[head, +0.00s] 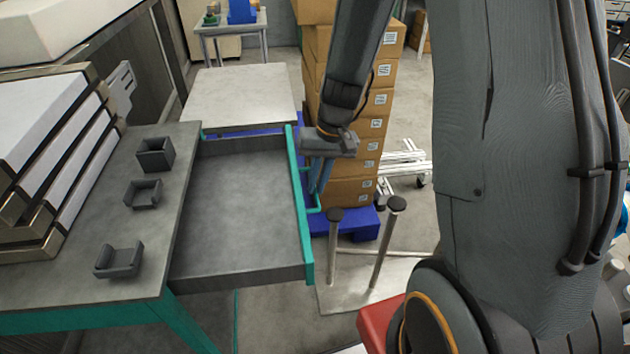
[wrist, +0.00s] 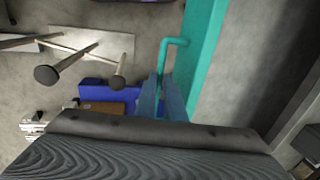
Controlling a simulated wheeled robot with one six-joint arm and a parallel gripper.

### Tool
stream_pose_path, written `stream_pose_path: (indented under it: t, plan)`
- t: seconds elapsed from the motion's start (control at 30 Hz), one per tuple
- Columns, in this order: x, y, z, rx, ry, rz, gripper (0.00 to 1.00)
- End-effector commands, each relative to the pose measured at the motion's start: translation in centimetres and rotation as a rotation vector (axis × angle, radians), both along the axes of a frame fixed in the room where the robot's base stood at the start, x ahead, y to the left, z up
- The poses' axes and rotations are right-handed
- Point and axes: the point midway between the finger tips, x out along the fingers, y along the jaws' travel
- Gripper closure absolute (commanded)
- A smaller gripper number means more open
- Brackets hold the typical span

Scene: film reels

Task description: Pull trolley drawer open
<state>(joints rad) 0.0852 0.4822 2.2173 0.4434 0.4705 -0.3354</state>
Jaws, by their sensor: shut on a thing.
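The trolley drawer (head: 240,215) is pulled well out of the grey-topped trolley (head: 75,290). It is grey inside with a teal front (head: 302,215), and it looks empty. A teal bar handle (head: 312,207) sits on the outer face of the front; it also shows in the wrist view (wrist: 176,42). My gripper (head: 320,185) is at the far part of the handle, pointing down. In the wrist view my gripper's blue-grey fingers (wrist: 163,98) are shut on the handle, whose gripped part is mostly hidden.
Small dark holders (head: 120,260) and stacked white slabs (head: 50,150) are on the trolley top. Cardboard boxes (head: 370,130) stand on a blue pallet (head: 360,225) behind my gripper. Two posts with dark round tops (head: 396,204) rise from a pale base right of the drawer.

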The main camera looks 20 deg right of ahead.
Motion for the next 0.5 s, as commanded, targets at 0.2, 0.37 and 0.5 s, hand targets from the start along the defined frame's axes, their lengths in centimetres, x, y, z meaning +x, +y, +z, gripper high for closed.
stream_pose_path:
  t: [0.2, 0.37, 0.5]
  plan:
    - [0.26, -0.14, 0.18, -0.001, -0.008, 0.003, 1.00]
    - [0.30, -0.19, 0.20, -0.001, -0.007, 0.002, 1.00]
    - [0.24, -0.20, 0.16, -0.001, -0.006, 0.001, 0.72]
